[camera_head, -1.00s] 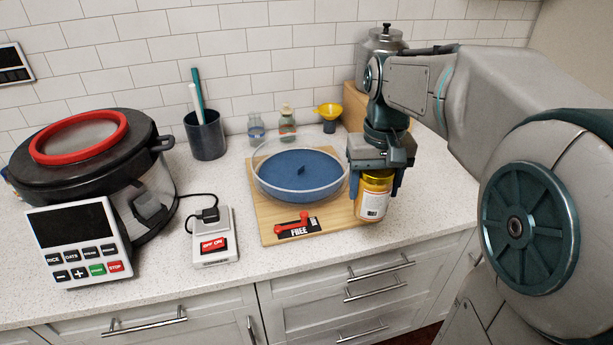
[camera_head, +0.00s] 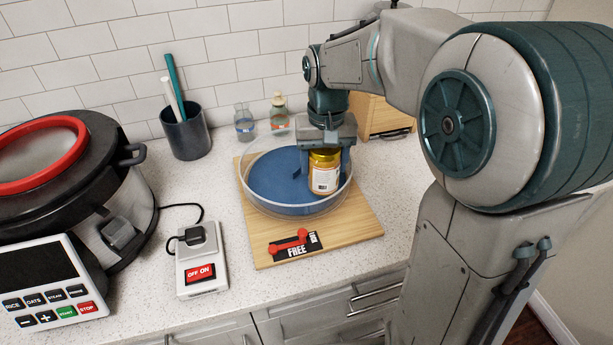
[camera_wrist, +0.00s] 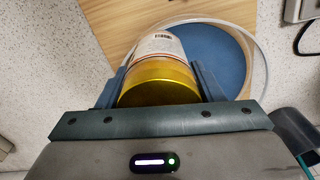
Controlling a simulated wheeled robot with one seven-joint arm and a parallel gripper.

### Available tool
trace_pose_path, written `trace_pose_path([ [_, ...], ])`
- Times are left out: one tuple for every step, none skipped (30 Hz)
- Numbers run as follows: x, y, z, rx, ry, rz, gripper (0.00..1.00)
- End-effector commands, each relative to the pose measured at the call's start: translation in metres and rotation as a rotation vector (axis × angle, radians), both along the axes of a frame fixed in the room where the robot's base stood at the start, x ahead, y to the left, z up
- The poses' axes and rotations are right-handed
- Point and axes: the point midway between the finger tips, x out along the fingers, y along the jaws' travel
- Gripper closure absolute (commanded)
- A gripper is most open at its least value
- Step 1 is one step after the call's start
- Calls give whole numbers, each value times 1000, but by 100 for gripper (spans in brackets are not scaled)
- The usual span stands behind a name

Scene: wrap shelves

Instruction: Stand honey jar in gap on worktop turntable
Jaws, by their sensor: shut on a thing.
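The honey jar (camera_head: 325,178) has a gold lid and a white label. My gripper (camera_head: 325,165) is shut on it, one finger on each side, and holds it upright over the right part of the turntable. The jar also shows in the wrist view (camera_wrist: 158,78), lid toward the camera. The turntable (camera_head: 268,182) has a blue floor and a clear raised rim, and stands on a wooden board. Its visible floor is bare left of the jar. I cannot tell whether the jar's base touches the floor. My gripper hides the turntable's back right part.
The wooden board (camera_head: 350,230) carries a red lever with a FREE label (camera_head: 296,246) at its front. A switch box (camera_head: 201,262) and a large cooker (camera_head: 100,200) stand left. Two small bottles (camera_head: 245,122) and a utensil cup (camera_head: 186,133) stand behind.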

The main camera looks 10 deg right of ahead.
Motion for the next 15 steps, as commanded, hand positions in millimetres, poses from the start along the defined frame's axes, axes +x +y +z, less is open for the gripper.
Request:
trace_pose_path([
  [4, 10, -5, 0, 2, 3, 81],
  [6, 15, -8, 0, 1, 3, 81],
  [9, 20, -12, 0, 2, 2, 81],
  [11, 23, -14, -1, 0, 1, 81],
  [12, 26, -16, -1, 0, 0, 81],
  [13, 29, -19, -1, 0, 0, 81],
  [14, 31, -20, -1, 0, -1, 81],
  [15, 32, -21, -1, -1, -2, 81],
  [16, 34, -22, -1, -2, -3, 81],
  [16, 34, -24, -1, -2, -4, 81],
  [16, 35, -26, -1, -2, -4, 81],
  [16, 35, -30, -1, 0, -4, 81],
  [16, 34, -35, -1, 1, -4, 81],
  [16, 34, -39, -1, 2, -4, 81],
  [15, 34, -45, -1, 2, -4, 81],
])
